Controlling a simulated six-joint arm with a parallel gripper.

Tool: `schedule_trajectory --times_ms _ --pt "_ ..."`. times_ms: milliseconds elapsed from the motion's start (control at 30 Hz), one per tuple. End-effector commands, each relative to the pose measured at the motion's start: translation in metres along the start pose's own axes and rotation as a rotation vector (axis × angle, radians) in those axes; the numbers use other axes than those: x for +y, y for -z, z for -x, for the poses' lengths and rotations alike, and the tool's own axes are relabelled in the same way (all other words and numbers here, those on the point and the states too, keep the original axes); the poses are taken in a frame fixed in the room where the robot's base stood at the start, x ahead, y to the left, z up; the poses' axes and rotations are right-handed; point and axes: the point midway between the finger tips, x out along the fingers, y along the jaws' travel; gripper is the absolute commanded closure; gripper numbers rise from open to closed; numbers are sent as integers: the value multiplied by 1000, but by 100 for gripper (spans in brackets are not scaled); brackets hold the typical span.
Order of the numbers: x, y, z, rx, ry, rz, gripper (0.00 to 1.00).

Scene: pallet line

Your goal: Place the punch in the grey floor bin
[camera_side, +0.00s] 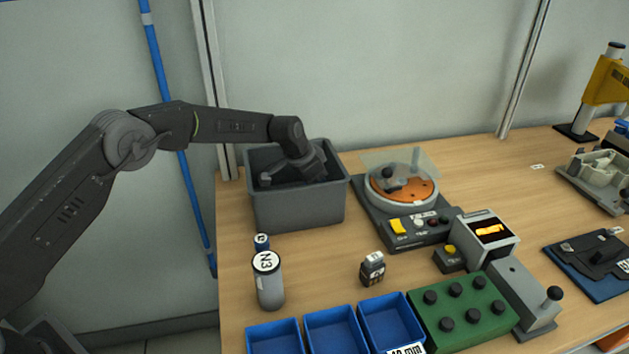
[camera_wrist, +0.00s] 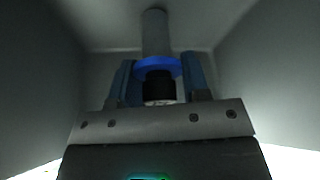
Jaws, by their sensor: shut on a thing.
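A deep grey bin (camera_side: 297,210) stands on the wooden bench at its left end in the side view. My gripper reaches down into it, and its fingertips are hidden behind the bin's front wall there. In the wrist view, my gripper (camera_wrist: 160,85) is shut on the punch (camera_wrist: 155,35), which has a grey shaft, a blue collar and a black body. Grey bin walls (camera_wrist: 255,60) surround it. I cannot tell whether the punch touches the bin floor. A dark grey box-like shape (camera_side: 50,338) shows low at the left, partly cut off; I cannot tell whether it is the floor bin.
A turntable device (camera_side: 405,190) stands right of the bin. Blue trays (camera_side: 335,330) and a green block (camera_side: 462,310) line the front edge. A yellow press (camera_side: 605,85) stands far right.

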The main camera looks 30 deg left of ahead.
Motion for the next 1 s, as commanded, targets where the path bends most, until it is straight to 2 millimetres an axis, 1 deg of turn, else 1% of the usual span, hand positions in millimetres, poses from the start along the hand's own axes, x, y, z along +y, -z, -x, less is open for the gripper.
schedule_trajectory --times_ms 167,267,300,567,767,867,967,1000 --pt "0 1 2 3 1 0 86" --pt "0 0 -1 2 0 0 86" --pt "0 -1 -2 0 0 0 56" --pt "0 -1 -2 1 0 0 32" --pt "0 -1 -1 1 0 0 32" --pt "0 1 2 2 1 0 32" --pt "-1 2 13 3 1 1 32" --pt "-1 2 20 4 1 1 32"
